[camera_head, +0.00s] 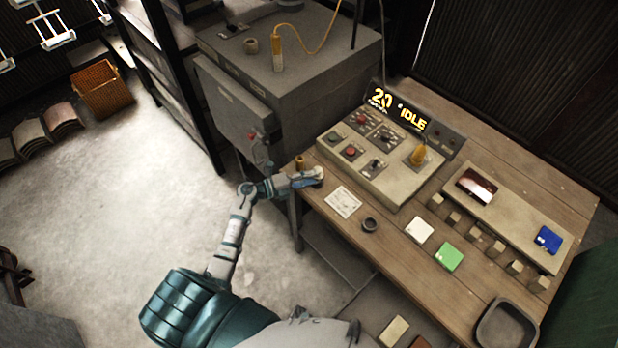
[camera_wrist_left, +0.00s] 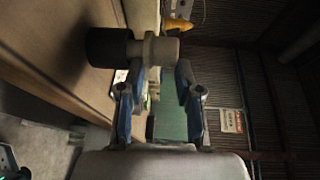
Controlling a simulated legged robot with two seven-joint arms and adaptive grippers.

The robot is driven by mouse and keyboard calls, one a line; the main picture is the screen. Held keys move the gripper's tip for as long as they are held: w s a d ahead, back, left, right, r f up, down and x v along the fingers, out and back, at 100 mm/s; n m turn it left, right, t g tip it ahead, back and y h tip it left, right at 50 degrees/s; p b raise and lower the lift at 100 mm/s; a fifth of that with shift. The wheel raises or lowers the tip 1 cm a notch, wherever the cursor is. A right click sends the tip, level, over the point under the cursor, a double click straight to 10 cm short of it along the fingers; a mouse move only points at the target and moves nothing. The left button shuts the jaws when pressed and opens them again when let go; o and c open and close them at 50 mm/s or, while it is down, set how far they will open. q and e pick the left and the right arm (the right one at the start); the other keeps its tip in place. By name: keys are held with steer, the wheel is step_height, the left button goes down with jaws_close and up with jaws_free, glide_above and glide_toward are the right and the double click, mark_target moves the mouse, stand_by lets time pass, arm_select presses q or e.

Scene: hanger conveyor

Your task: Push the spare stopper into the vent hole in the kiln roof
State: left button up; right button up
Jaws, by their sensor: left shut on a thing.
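My left gripper (camera_head: 312,180) is at the left edge of the wooden table, in front of the kiln and below its roof level. In the left wrist view its fingers (camera_wrist_left: 158,78) are shut on the stopper (camera_wrist_left: 155,49), a grey stepped cylinder with a wide dark end at the left. The stopper lies sideways across the fingertips in that view. The grey kiln (camera_head: 225,97) stands at top centre. On its roof is a small round collar (camera_head: 251,46), apart from the gripper; I cannot tell whether its centre is open. My right gripper is not in view.
A yellow-handled probe (camera_head: 277,52) with a cable stands on the kiln roof. The table holds a control box (camera_head: 375,180) with an IDLE display (camera_head: 399,107), a dark ring (camera_head: 370,225), several small blocks and a tray (camera_head: 484,328).

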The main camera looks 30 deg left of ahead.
arm_select(q)
steer(key=shift+s+f+b, duration=0.15)
steer(key=shift+f+b, duration=0.25)
steer(key=shift+f, duration=0.2)
steer(key=o, duration=1.1)
steer(key=shift+d+f, duration=0.15)
steer(key=shift+o, duration=0.2)
steer(key=shift+a, duration=0.2)
steer(key=shift+s+a, duration=0.1)
steer(key=shift+a, duration=0.05)
steer(key=v, duration=1.1)
steer(key=shift+s+a, duration=0.15)
steer(key=shift+s, duration=0.05)
